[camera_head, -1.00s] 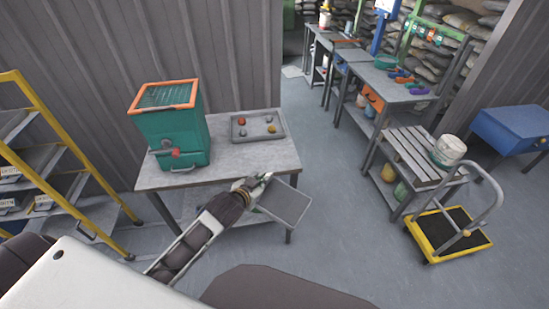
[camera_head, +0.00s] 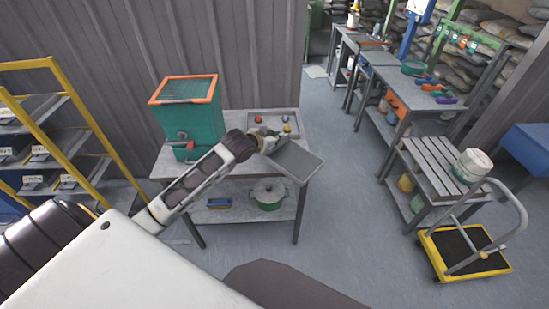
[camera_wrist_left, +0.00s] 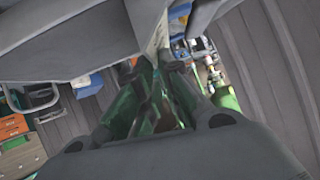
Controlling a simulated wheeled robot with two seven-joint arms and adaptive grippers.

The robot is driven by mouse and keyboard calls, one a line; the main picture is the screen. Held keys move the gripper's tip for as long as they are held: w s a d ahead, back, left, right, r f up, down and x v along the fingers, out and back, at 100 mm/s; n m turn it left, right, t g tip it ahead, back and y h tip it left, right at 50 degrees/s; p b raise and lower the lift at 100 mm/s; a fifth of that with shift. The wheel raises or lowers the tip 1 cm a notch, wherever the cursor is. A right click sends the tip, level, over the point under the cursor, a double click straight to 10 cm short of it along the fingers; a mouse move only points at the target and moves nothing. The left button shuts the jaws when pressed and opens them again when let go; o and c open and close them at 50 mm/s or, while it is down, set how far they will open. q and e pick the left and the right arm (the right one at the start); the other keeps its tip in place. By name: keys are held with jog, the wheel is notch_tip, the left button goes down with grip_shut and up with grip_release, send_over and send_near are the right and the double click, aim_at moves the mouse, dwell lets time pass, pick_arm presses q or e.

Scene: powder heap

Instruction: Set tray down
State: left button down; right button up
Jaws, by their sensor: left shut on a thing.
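My left gripper (camera_head: 270,143) is shut on the near-left edge of a flat grey tray (camera_head: 298,162). In the head view the tray overlaps the front right part of the grey workbench (camera_head: 160,168); I cannot tell whether it touches the top or hangs above it. It looks empty. In the left wrist view the gripper's fingers (camera_wrist_left: 155,100) look dark green, with a large grey surface above them, and the grip itself is not clear. My right gripper is not in view.
On the bench stand a green box with an orange rim (camera_head: 190,112) and a shallow rack (camera_head: 257,112) with small balls. A green pot (camera_head: 268,195) sits on the lower shelf. A yellow-framed shelf (camera_head: 82,110) is at the left, a yellow trolley (camera_head: 430,248) at the right.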

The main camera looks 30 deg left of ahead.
pick_arm(q)
jog(key=w+a+r, duration=0.1)
jog(key=a, duration=0.1)
jog(key=w+a+r, duration=0.1)
jog(key=a, duration=0.1)
jog(key=w+a+r, duration=0.1)
jog(key=shift+w+a+r, duration=0.2)
jog(key=shift+w+a, duration=0.1)
jog(key=shift+a, duration=0.1)
jog(key=a, duration=0.1)
jog(key=w+a, duration=0.1)
jog(key=a+f, duration=0.1)
jog(key=a, duration=0.1)
jog(key=shift+w, duration=0.15)
jog(key=shift+f, duration=0.1)
notch_tip(320, 180, down, 6)
jog(key=shift+f, duration=0.15)
jog(key=shift+f, duration=1.8)
